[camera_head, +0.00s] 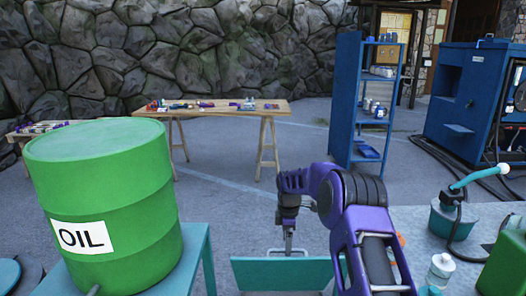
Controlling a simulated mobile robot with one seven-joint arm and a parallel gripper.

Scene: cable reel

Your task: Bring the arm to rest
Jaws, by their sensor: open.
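My arm (361,218) is purple and black. It rises from the lower right, bends at the top and points down on its left side. My gripper (289,249) hangs below the wrist at the lower middle, just above or in front of a teal panel (262,275). It is open, and I see nothing held in it. The fingers are small in this view, and I cannot tell whether they touch the panel.
A green oil drum (105,200) stands on a teal stand at left. At right, a grey worktop (425,222) bears a teal pump can (452,215) and a white bottle (441,268). A wooden table (222,110), blue shelf (345,100) and blue machine (465,95) stand behind open floor.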

